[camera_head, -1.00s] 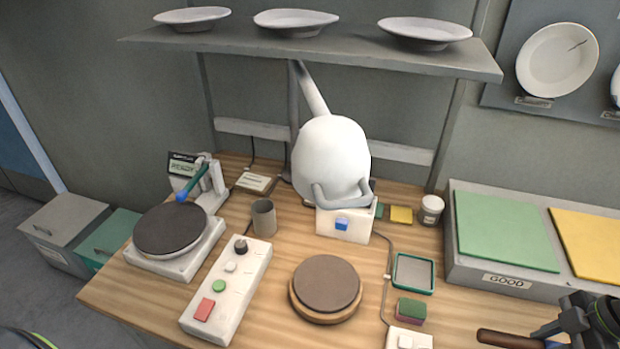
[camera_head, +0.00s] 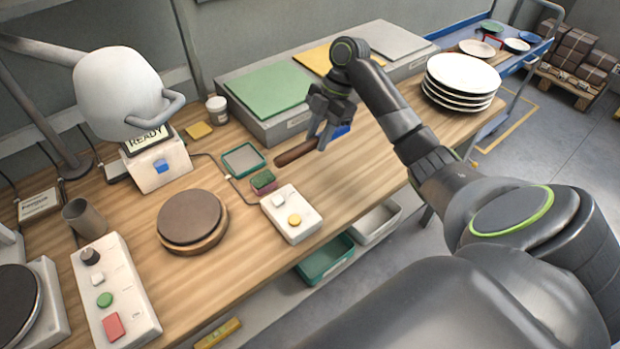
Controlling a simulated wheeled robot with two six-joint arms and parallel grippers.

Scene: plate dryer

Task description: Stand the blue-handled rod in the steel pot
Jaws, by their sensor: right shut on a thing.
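The steel pot is a grey open-topped cup (camera_head: 84,219) standing on the table at the left, beside the white button panel. My right gripper (camera_head: 322,138) is at the right part of the table, in front of the grey bin with coloured pads, far from the pot. Whether the tool touches the table is unclear. My left gripper is not in view.
A round brown-topped stand (camera_head: 189,218), a button panel (camera_head: 115,290), a small white box with a yellow button (camera_head: 293,212) and a lamp (camera_head: 120,95) occupy the left and middle table. Stacked plates (camera_head: 462,78) stand at the right.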

